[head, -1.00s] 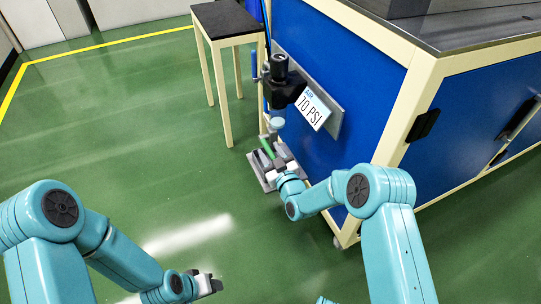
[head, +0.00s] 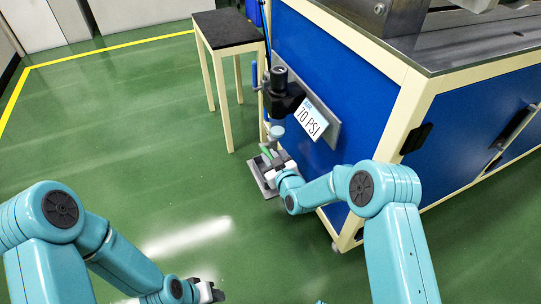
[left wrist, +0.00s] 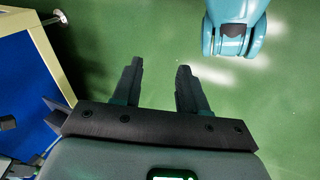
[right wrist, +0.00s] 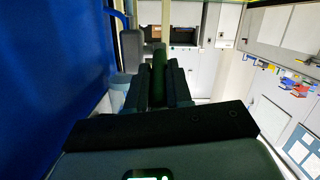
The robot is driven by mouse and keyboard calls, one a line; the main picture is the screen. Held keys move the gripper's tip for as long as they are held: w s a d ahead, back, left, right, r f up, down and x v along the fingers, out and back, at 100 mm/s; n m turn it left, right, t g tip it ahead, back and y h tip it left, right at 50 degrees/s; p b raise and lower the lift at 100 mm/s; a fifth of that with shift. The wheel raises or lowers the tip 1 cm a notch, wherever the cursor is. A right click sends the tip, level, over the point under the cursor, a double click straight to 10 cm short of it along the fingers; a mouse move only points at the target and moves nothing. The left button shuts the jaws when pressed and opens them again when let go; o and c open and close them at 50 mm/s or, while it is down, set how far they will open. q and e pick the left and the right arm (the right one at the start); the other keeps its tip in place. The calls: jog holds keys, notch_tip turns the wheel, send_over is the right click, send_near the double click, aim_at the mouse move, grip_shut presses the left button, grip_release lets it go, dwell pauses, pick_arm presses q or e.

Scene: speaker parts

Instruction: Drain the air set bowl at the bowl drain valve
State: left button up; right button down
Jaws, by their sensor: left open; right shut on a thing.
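The air set (head: 283,98) is a dark regulator assembly on the blue cabinet side, with a tilted "70 PSI" label (head: 311,122). Below it hangs a small pale round bowl part (head: 277,131). My right gripper (head: 268,156) is just under the bowl. It is shut on a green handle-like piece (right wrist: 159,72), which stands between its fingers in the right wrist view. The drain valve itself is mostly hidden by the gripper. My left gripper (left wrist: 160,75) is open and empty above the green floor; in the head view it is low at the bottom edge.
A small black-topped table (head: 230,28) stands behind the air set. The blue cabinet (head: 370,125) with cream frame fills the right. Green floor is open at left.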

aim_at(264, 147)
jog(key=r+g+p, duration=0.1)
jog(key=p, duration=0.1)
jog(key=r+g+h+p, duration=0.1)
jog(key=g+p, duration=0.1)
jog(key=p, duration=0.1)
jog(key=shift+w+a+r+g, duration=0.1)
jog(key=shift+w+r+g, duration=0.2)
jog(key=shift+w+r, duration=0.1)
pick_arm(q)
jog(key=s+d+r+g+p, duration=0.1)
jog(key=s+r+p, duration=0.1)
jog(key=r, duration=0.5)
jog(key=shift+s+d+r, duration=0.15)
jog(key=shift+s, duration=0.45)
pick_arm(e)
jog(key=shift+w+g, duration=0.1)
jog(key=shift+g, duration=0.4)
jog(key=shift+f, duration=0.1)
jog(key=c, duration=1)
grip_release()
jog(key=shift+a, duration=0.1)
jog(key=shift+c, duration=0.2)
